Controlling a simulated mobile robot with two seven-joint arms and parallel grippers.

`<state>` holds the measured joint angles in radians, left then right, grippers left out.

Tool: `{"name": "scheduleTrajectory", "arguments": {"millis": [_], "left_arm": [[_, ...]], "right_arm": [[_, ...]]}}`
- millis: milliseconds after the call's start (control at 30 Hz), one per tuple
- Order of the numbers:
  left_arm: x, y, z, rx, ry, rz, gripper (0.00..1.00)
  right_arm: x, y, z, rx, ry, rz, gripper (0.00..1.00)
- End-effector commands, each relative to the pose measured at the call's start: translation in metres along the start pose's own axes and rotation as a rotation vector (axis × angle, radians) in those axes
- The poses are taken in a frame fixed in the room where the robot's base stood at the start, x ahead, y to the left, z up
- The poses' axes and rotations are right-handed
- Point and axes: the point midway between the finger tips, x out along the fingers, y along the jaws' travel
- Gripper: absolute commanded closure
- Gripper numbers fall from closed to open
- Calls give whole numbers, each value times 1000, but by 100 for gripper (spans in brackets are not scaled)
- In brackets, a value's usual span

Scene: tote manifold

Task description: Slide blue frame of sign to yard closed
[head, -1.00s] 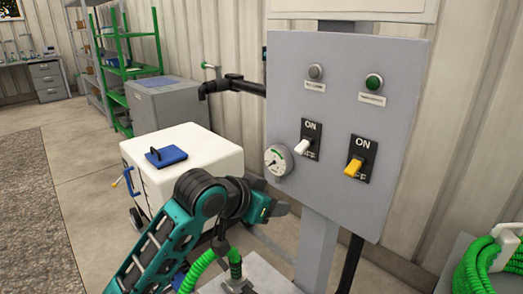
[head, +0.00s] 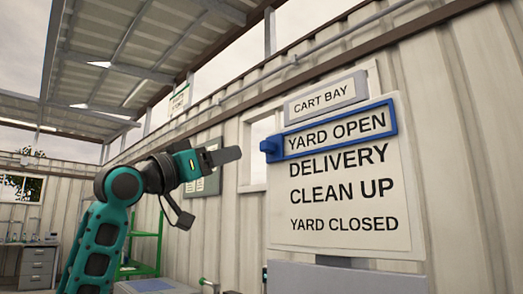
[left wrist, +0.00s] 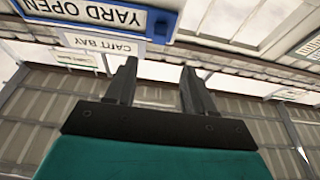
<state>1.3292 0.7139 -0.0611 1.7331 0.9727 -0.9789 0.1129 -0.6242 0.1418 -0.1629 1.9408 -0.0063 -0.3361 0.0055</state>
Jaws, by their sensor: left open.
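The white sign (head: 340,245) stands at the right in the head view, with lines reading YARD OPEN, DELIVERY, CLEAN UP and YARD CLOSED from top to bottom. The blue frame (head: 391,117) surrounds YARD OPEN, the top line, and has a blue knob (head: 269,146) at its left end. My left gripper (head: 228,155) is to the left of the knob, apart from it, and points right. In the left wrist view the gripper (left wrist: 158,82) is open and empty, and the blue frame (left wrist: 125,30) shows upside down at the upper left. My right gripper is not seen.
A grey CART BAY plate (head: 326,97) sits above the frame. A grey panel top (head: 345,278) is below the sign. A window (head: 259,150) and a green notice board (head: 203,170) are on the wall behind. The space around the gripper looks clear.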

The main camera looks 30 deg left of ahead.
Motion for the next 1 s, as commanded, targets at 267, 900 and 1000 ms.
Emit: {"name": "scheduleTrajectory", "arguments": {"millis": [267, 900, 1000], "left_arm": [[55, 1, -2, -3, -4, 2, 47], [122, 1, 2, 3, -4, 0, 47], [122, 1, 2, 2, -4, 0, 47]], "right_arm": [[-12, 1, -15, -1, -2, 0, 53], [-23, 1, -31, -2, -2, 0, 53], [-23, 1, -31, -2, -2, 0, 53]]}}
